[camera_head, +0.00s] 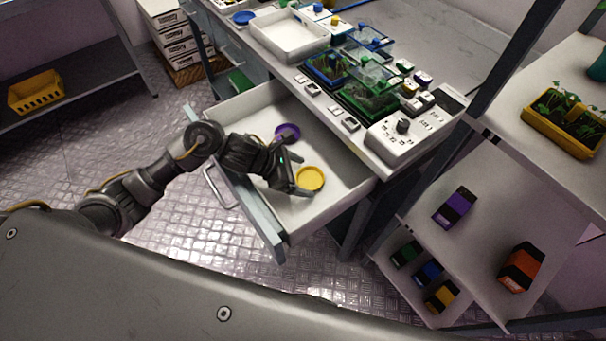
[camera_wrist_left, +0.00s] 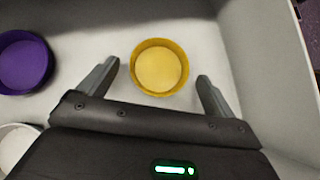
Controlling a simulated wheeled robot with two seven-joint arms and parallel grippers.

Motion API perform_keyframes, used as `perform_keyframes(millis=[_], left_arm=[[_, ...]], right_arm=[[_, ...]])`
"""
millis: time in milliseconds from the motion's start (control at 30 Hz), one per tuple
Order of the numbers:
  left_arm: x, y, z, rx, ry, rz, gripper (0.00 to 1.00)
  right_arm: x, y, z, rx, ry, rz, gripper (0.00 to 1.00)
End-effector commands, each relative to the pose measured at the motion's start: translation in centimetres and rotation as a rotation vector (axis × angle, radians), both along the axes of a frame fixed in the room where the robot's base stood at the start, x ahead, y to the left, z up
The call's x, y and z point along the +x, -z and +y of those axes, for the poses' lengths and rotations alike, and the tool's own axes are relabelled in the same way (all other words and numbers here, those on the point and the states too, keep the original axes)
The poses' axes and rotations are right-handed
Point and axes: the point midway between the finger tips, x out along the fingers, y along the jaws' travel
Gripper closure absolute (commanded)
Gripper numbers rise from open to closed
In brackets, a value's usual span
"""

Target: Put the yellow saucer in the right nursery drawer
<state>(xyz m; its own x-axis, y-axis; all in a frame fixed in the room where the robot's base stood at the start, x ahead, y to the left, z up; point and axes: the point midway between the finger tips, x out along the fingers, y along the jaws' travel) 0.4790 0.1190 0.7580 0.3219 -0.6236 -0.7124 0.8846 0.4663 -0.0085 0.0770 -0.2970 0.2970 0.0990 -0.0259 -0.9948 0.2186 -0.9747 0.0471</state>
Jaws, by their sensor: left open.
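The yellow saucer (camera_head: 310,178) lies on the floor of the open drawer (camera_head: 335,150) under the bench. My left gripper (camera_head: 301,186) is inside the drawer, right beside the saucer. In the left wrist view the yellow saucer (camera_wrist_left: 160,67) sits between and a little beyond the tips of my open left gripper (camera_wrist_left: 156,78). The fingers do not touch it as far as I can see. A purple saucer (camera_head: 288,132) lies in the same drawer and shows at the left of the left wrist view (camera_wrist_left: 24,62). My right gripper is not in view.
A white round dish (camera_wrist_left: 18,140) shows partly at the lower left of the left wrist view. The drawer front (camera_head: 245,205) and its walls surround the gripper. The bench above holds a white tray (camera_head: 290,36) and planters. A shelf rack (camera_head: 480,215) stands at right.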

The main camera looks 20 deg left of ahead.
Motion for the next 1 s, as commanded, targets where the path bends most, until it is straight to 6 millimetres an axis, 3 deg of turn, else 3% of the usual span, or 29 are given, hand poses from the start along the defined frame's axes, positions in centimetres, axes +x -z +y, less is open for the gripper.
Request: perform_keyframes(millis=[300,500,1000], left_arm=[[-2.1,-4.8,4.3,0.005,0.001,-0.005,0.09],[-3.1,-6.9,6.2,0.003,0.001,-0.002,0.09],[-3.5,-7.7,6.8,0.001,0.000,0.000,0.09]], right_arm=[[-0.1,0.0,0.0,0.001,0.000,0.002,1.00],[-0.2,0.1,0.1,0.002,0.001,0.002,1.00],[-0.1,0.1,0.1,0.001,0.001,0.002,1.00]])
